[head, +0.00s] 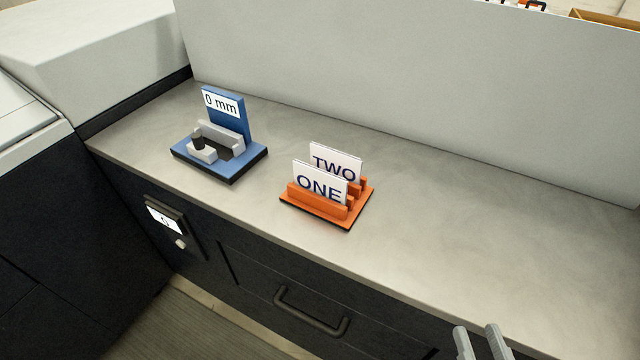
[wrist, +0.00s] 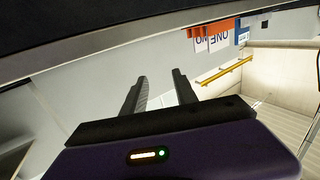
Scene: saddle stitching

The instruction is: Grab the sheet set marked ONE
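The sheet set marked ONE (head: 319,183) is a white upright card with dark blue letters. It stands in the front slot of an orange rack (head: 293,197) on the counter. The sheet set marked TWO (head: 338,162) stands behind it, partly covered by ONE. In the wrist view the ONE sheet (wrist: 221,40) and the orange rack (wrist: 224,24) appear upside down near the top right. My gripper (head: 477,328) is at the bottom edge of the head view, right of the rack and well apart from it. Its two fingers (wrist: 159,76) are spread, with nothing between them.
A blue stand labelled "0 mm" (head: 228,115) is left of the rack on the grey counter (head: 480,220). A pale wall panel (head: 420,80) rises behind. The counter right of the rack is clear. A drawer handle (head: 310,312) sticks out in front below.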

